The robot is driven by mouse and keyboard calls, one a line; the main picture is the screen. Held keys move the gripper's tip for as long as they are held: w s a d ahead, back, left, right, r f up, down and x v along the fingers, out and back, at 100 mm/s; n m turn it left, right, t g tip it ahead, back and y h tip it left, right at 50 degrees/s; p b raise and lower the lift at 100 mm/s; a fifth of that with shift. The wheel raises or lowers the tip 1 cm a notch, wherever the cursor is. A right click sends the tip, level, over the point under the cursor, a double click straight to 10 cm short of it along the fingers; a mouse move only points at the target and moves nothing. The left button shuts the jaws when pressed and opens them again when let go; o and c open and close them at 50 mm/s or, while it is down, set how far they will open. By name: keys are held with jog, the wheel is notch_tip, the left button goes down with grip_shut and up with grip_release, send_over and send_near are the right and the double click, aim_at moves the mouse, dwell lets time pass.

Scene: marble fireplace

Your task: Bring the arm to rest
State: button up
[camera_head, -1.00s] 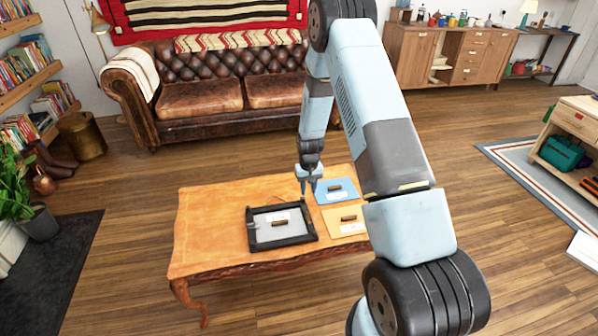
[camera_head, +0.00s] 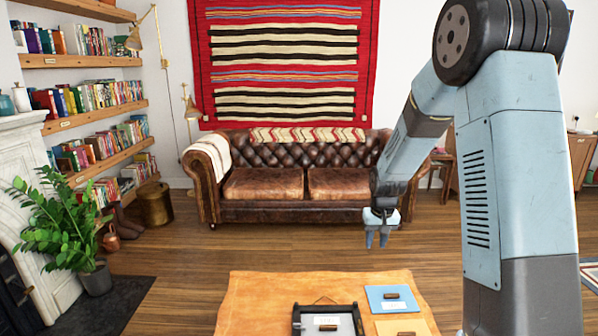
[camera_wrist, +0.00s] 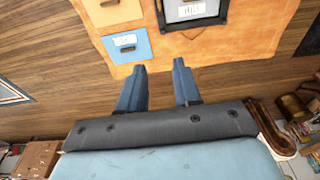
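My gripper (camera_head: 377,242) hangs fingers-down at the end of my raised arm, in front of the brown leather sofa and above the far side of the wooden table (camera_head: 250,300). In the wrist view my gripper (camera_wrist: 160,66) shows two dark blue fingers spread apart, with nothing between them. It is clear of the table and touches nothing that I can see. My upper arm fills the right of the head view.
On the table are a black-framed tray (camera_head: 297,322), a blue board (camera_head: 377,304) and an orange board (camera_head: 385,328), each with a small brown piece. The sofa (camera_head: 290,212) stands behind. A potted plant (camera_head: 60,225) and bookshelves (camera_head: 95,103) are left. Floor between sofa and table is clear.

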jog(key=s+r+t, duration=0.1)
jog(key=s+r, duration=0.6)
jog(key=r, duration=0.4)
jog(key=s+r+t, duration=0.1)
jog(key=s+r, duration=0.5)
jog(key=s, duration=0.7)
jog(key=s+r+t, duration=0.1)
jog(key=s+r, duration=0.6)
jog(key=s, duration=0.5)
jog(key=shift+s+d+t, duration=0.25)
jog(key=shift+s+t, duration=0.1)
jog(key=shift+t, duration=0.05)
